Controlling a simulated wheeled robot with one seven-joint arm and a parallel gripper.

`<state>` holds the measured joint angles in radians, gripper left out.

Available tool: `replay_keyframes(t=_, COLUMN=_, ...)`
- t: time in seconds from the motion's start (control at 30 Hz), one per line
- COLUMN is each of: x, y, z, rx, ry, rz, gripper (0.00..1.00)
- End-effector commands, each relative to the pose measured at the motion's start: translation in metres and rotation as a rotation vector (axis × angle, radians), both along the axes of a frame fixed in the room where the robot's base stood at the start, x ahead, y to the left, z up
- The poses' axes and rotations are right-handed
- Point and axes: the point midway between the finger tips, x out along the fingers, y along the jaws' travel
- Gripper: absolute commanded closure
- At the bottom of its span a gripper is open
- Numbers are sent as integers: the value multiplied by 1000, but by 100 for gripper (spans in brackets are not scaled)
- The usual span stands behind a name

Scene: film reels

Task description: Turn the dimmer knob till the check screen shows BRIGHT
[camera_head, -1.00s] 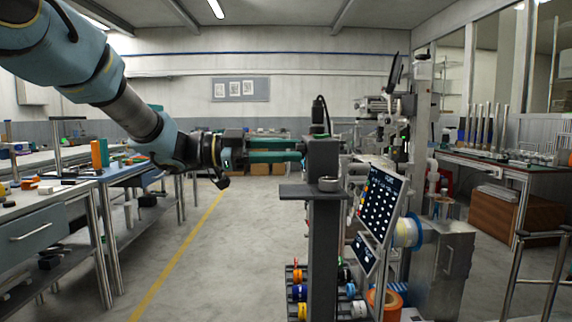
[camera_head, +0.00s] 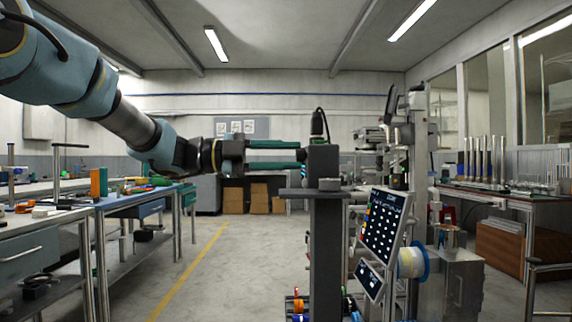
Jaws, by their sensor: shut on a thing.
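My gripper (camera_head: 300,155) reaches in from the left, with its two green fingers level, one above the other. Its fingertips are at the left face of a dark box (camera_head: 323,162) on top of a grey post. The fingers are shut on a small part at that face, which looks like the dimmer knob; it is mostly hidden between the tips. A tilted dark screen (camera_head: 385,226) with a grid of white dots stands right of the post. A smaller dark screen (camera_head: 369,279) is below it. Text on both is too small to read, so I cannot tell which shows the check.
A white reel with a blue rim (camera_head: 412,262) and a metal cabinet (camera_head: 460,285) stand at the right. A workbench (camera_head: 150,199) is at the left. The floor between is clear.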

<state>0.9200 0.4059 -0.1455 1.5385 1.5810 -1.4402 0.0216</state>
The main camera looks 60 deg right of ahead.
Motion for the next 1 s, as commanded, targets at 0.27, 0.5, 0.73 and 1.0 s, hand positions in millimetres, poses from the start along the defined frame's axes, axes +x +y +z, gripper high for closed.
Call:
replay_keyframes(t=0.27, x=0, y=0, z=-1, rx=-15, ry=-13, rz=-1, gripper=100)
replay_keyframes(t=0.5, x=0, y=0, z=-1, rx=-14, ry=-13, rz=-1, gripper=100)
replay_keyframes(t=0.73, x=0, y=0, z=-1, rx=-15, ry=-12, rz=0, gripper=39)
replay_keyframes(t=1.0, x=0, y=0, z=0, rx=-15, ry=-12, rz=0, gripper=33)
